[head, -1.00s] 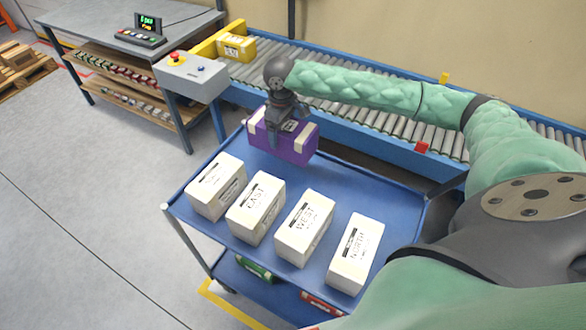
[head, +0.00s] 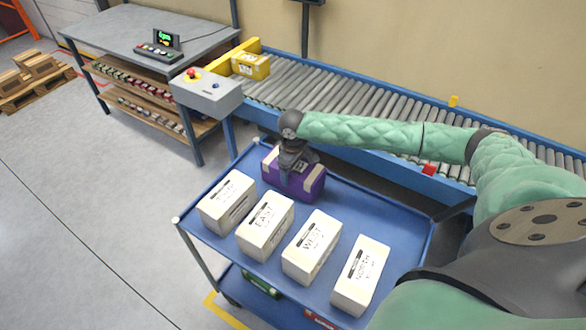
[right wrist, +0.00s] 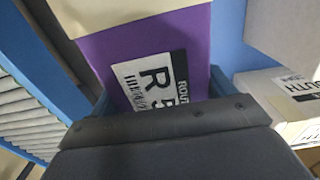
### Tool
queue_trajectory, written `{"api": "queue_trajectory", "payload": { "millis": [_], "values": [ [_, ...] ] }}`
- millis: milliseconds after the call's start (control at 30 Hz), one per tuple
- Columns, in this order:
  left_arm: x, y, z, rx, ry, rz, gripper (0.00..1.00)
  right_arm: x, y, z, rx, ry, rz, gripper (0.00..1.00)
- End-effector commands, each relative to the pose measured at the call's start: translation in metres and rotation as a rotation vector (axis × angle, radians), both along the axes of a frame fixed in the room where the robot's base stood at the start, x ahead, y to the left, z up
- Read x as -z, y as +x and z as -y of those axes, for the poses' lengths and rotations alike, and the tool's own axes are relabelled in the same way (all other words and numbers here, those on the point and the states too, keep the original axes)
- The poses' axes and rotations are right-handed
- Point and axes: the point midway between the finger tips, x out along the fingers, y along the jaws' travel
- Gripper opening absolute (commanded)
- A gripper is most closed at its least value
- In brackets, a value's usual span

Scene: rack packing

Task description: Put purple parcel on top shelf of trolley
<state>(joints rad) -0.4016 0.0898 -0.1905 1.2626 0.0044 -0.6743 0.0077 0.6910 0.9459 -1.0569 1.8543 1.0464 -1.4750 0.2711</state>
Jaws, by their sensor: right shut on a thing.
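The purple parcel (head: 308,186) with cream bands is at the back left of the blue trolley's top shelf (head: 378,200), behind the row of white boxes. My right gripper (head: 294,172) is shut on it from above. The parcel looks to be on or just above the shelf; I cannot tell whether it touches. In the right wrist view the purple parcel (right wrist: 198,45) shows a white label, and the gripper's dark body hides its lower part. My left gripper is not in view.
Several white boxes stand in a row along the shelf front, among them EAST (head: 265,226), WEST (head: 312,247) and NORTH (head: 360,275). The roller conveyor (head: 350,105) runs behind, with a yellow parcel (head: 251,66) at its left end. A grey control box (head: 206,92) stands nearby. Shelf space right of the parcel is clear.

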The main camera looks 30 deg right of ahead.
Motion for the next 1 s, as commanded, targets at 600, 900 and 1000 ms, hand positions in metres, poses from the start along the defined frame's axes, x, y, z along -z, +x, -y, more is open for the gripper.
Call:
{"api": "queue_trajectory", "payload": {
  "millis": [600, 900, 1000],
  "values": [
    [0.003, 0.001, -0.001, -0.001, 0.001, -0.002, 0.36, -0.002, 0.0, 0.0, 0.0, 0.001, 0.001, 1.0],
    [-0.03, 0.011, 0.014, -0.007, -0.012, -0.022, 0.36, -0.043, 0.001, 0.0, 0.001, 0.001, 0.004, 1.0],
    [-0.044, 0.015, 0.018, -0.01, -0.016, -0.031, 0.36, -0.062, 0.001, 0.0, 0.0, 0.002, 0.003, 1.0]
  ]
}}
